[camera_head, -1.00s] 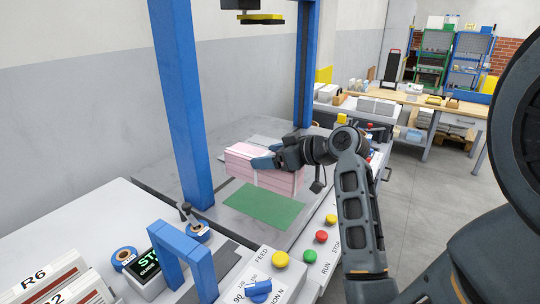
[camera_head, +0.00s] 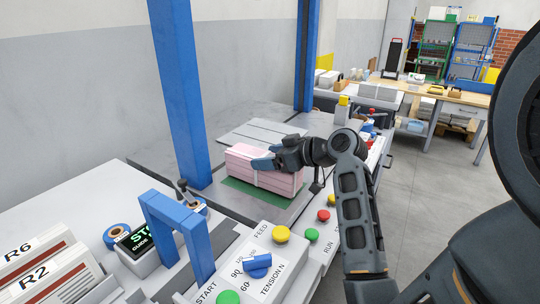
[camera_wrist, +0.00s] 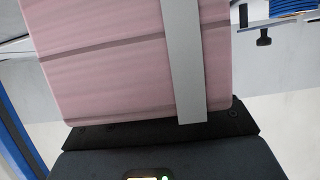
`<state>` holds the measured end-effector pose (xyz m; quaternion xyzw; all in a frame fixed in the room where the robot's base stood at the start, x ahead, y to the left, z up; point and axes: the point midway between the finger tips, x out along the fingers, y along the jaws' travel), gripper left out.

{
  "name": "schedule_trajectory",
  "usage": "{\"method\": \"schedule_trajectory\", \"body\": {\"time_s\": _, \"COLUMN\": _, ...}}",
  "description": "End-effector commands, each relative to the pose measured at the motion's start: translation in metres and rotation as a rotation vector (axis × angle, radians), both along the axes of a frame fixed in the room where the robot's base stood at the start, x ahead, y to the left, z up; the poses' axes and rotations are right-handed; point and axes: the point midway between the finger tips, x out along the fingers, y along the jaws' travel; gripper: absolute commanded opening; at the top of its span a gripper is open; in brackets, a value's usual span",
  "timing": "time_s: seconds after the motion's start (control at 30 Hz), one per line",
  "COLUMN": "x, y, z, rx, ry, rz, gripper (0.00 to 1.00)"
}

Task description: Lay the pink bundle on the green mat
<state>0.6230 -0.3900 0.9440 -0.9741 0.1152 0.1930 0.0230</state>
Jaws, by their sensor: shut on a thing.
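I cannot tell whether the bundle touches the mat. My gripper (camera_head: 264,163) is shut on the bundle from its right and upper side.
A blue post (camera_head: 178,90) stands left of the bundle. A control panel (camera_head: 265,262) with coloured buttons and a blue knob is in front. A blue arch (camera_head: 180,235) stands at the near left. A grey plate (camera_head: 262,133) lies behind the bundle.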

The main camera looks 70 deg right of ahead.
Motion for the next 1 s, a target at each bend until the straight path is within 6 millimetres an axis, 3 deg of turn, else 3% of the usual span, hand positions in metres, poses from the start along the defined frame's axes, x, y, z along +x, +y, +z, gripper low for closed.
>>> {"method": "schedule_trajectory", "body": {"time_s": 1.0, "x": 0.0004, "y": -0.0003, "z": -0.0073, "rx": -0.003, "ry": -0.004, "rz": 0.0, "gripper": 0.0}}
